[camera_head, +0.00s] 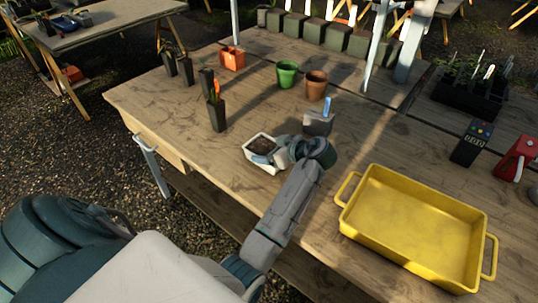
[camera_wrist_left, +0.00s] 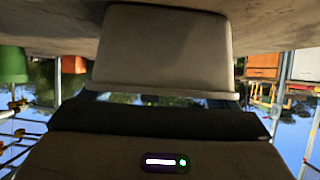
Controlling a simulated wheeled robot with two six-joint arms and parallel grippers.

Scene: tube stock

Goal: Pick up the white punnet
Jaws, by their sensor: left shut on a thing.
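The white punnet (camera_head: 249,158) stands on the wooden table near its front edge in the head view, with dark soil inside. It fills the upper middle of the left wrist view (camera_wrist_left: 165,48), where the picture is upside down and the punnet's base appears to be on or very close to the tabletop. My left gripper (camera_head: 266,158) is at the punnet's right side, shut on its rim or wall. The fingertips are mostly hidden by the punnet and the gripper body. My right gripper is not in view.
A yellow tray (camera_head: 345,213) lies to the right. A grey block with a blue tag (camera_head: 318,123) stands just behind my gripper. A black pot (camera_head: 217,116), green pot (camera_head: 287,75) and brown pot (camera_head: 316,86) stand further back. The tabletop left of the punnet is clear.

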